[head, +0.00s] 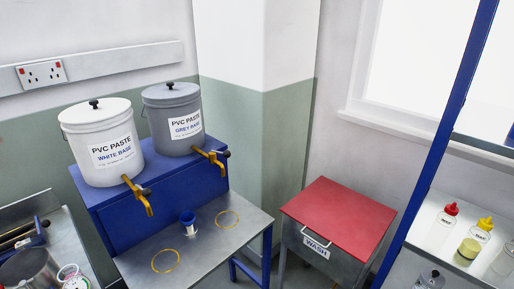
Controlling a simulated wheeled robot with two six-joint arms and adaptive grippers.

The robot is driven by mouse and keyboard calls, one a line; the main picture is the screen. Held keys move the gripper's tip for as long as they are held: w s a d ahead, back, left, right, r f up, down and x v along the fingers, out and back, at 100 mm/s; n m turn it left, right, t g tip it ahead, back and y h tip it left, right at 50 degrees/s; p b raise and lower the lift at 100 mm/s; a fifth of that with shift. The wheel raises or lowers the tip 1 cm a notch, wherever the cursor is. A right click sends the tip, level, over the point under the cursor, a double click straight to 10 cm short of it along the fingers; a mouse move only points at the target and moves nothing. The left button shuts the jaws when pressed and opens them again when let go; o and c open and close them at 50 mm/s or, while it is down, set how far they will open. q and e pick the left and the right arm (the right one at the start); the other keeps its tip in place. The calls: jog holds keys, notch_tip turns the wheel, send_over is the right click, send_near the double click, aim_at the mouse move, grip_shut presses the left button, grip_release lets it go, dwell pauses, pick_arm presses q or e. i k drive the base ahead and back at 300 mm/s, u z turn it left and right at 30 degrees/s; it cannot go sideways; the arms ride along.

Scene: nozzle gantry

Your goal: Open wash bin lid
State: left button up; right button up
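The wash bin (305,249) is a grey metal box standing on the floor right of centre in the head view. Its red lid (340,218) lies flat and closed on top. A light handle (314,236) shows at the lid's front left edge, above a white label reading WASH. Neither of my grippers shows in the head view.
White (103,145) and grey (173,112) paste buckets stand on a blue stand behind. A blue post (437,145) and shelf with bottles (446,213) stand right.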

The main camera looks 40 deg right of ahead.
aim_at(354, 223)
jog(key=z, duration=1.75)
jog(key=k, duration=0.95)
jog(key=z, duration=1.2)
jog(key=i, duration=1.75)
jog(key=u, duration=0.75)
